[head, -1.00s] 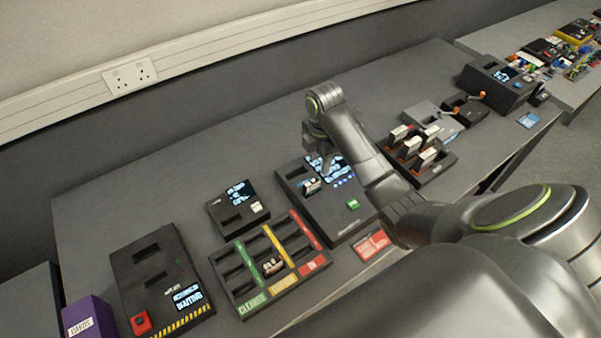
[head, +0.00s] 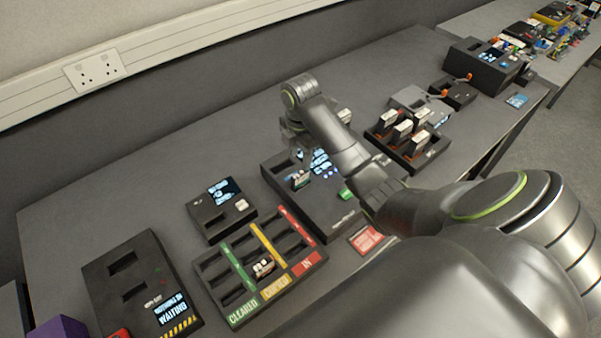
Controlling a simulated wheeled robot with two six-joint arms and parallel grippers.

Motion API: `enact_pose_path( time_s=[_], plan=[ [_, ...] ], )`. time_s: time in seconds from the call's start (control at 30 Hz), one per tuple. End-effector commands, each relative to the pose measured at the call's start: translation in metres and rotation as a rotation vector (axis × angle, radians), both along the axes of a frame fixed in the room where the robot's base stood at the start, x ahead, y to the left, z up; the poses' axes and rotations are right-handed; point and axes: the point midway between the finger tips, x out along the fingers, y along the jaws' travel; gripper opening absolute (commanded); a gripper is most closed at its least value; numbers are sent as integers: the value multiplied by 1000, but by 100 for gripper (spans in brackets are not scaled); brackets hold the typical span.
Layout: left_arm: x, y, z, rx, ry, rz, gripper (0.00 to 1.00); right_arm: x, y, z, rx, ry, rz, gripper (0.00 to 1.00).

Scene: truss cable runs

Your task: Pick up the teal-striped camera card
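A card (head: 299,180) stands upright in a slot of the dark reader box (head: 330,218) with a lit screen. It shows a pale face and a hint of teal, but it is too small to be sure of its stripe. My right gripper (head: 297,152) points down just above and behind this card, over the back of the box. Its fingertips are small and partly dark against the box, so I cannot tell whether they are apart. I see no contact with the card. My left gripper is not in view.
A sorting tray (head: 243,312) with green, yellow and red strips holds one card (head: 263,267). A rack (head: 432,158) of upright cards stands to the right. A small screen box (head: 208,222) and a larger waiting box (head: 110,300) are at left. Bare table lies behind them.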

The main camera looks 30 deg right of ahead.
Motion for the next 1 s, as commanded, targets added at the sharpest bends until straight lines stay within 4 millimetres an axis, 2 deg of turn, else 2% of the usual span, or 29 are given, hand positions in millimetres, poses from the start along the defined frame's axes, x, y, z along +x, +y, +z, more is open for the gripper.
enact_pose_path(
  time_s=[0.03,0.33,0.67,0.8,0.87,1.0],
  plan=[
    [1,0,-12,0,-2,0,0,0,0,-12,0,0,0,40],
    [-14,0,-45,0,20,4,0,0,0,-44,0,0,0,40],
    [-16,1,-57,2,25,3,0,0,-1,-56,0,0,0,40],
    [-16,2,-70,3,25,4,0,1,-1,-69,0,0,0,40],
    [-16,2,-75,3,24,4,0,1,-2,-81,1,2,-1,40],
    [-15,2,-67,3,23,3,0,1,-2,-95,1,3,-1,40]
  ],
)
